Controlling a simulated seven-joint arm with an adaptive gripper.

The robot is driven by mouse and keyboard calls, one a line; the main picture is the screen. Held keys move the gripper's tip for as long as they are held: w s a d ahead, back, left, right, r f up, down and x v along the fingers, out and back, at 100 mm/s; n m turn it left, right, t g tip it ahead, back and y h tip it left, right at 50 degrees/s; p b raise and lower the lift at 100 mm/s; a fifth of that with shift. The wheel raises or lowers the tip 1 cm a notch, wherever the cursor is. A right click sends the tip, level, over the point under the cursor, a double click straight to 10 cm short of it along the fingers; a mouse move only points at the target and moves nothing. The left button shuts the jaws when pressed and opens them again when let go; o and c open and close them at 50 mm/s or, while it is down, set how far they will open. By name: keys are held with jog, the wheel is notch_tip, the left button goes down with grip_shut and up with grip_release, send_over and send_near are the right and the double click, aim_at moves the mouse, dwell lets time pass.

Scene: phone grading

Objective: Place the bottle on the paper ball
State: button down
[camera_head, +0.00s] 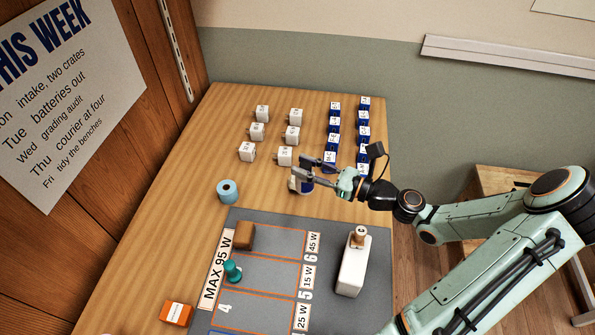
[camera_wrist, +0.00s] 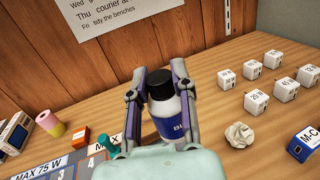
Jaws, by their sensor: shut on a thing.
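My gripper (camera_head: 303,174) is shut on the bottle and holds it upright over the wooden table. The bottle (camera_wrist: 164,108) has a black cap, a white body and a dark blue label, and stands between both fingers in the wrist view. In the head view only part of the bottle (camera_head: 306,187) shows below the fingers. The paper ball (camera_wrist: 239,135), crumpled and off-white, lies on the table to the right of my gripper in the wrist view, apart from the bottle.
White cubes (camera_head: 256,131) and blue boxes (camera_head: 333,139) stand in rows beyond my gripper. A grey marked mat (camera_head: 272,268) holds a brown block (camera_head: 244,236), a teal piece (camera_head: 233,271) and a white dispenser-like object (camera_head: 353,264).

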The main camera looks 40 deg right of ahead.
jog(key=shift+w+d+f, duration=1.1)
jog(key=shift+w+f, duration=0.85)
jog(key=shift+f, duration=0.15)
jog(key=shift+w+d+f, duration=1.05)
jog(key=shift+w+f, duration=0.9)
jog(key=shift+f, duration=0.2)
jog(key=shift+w+d+f, duration=1.1)
jog(key=shift+w+f, duration=0.85)
jog(key=shift+f, duration=0.15)
jog(key=shift+f, duration=0.2)
jog(key=c, duration=0.9)
grip_release()
jog(key=shift+c, duration=0.2)
jog(key=shift+r, duration=0.2)
